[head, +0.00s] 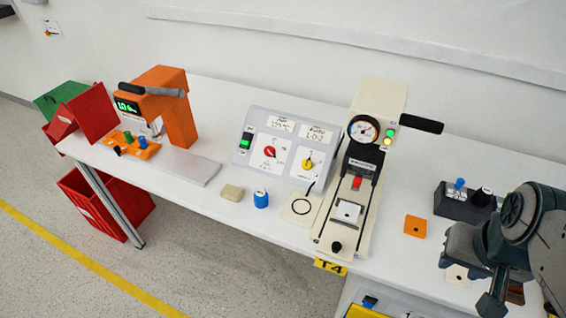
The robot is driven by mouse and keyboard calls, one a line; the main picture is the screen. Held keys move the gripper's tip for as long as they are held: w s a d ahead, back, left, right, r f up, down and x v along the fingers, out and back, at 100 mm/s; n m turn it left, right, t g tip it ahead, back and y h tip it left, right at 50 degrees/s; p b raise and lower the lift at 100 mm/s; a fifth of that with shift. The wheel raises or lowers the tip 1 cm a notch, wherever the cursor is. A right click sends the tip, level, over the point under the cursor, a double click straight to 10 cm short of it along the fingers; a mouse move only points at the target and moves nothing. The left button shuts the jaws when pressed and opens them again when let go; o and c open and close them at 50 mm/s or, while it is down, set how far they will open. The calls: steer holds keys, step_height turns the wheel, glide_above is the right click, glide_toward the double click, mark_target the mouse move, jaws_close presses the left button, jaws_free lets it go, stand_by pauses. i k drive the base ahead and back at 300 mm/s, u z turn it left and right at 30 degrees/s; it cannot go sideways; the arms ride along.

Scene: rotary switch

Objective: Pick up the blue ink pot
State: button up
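The blue ink pot is most likely the small blue cylinder (261,199) with a pale mark on its top. It stands upright on the white table (215,205), in front of the grey switch panel (249,149). My gripper (488,300) is at the lower right, at the end of my dark grey arm, far to the right of the blue cylinder. Its fingers are not clear, so I cannot tell whether it is open or shut. Nothing touches the blue cylinder.
A dark block (455,204) with blue and black tops stands near my arm. An orange machine (179,118) stands at the left.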

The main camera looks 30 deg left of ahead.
mark_target(261, 196)
steer(key=u, duration=2)
steer(key=k, duration=1.1)
steer(key=u, duration=0.95)
steer(key=i, duration=1.3)
steer(key=z, duration=1.25)
steer(key=i, duration=0.85)
steer(key=z, duration=1)
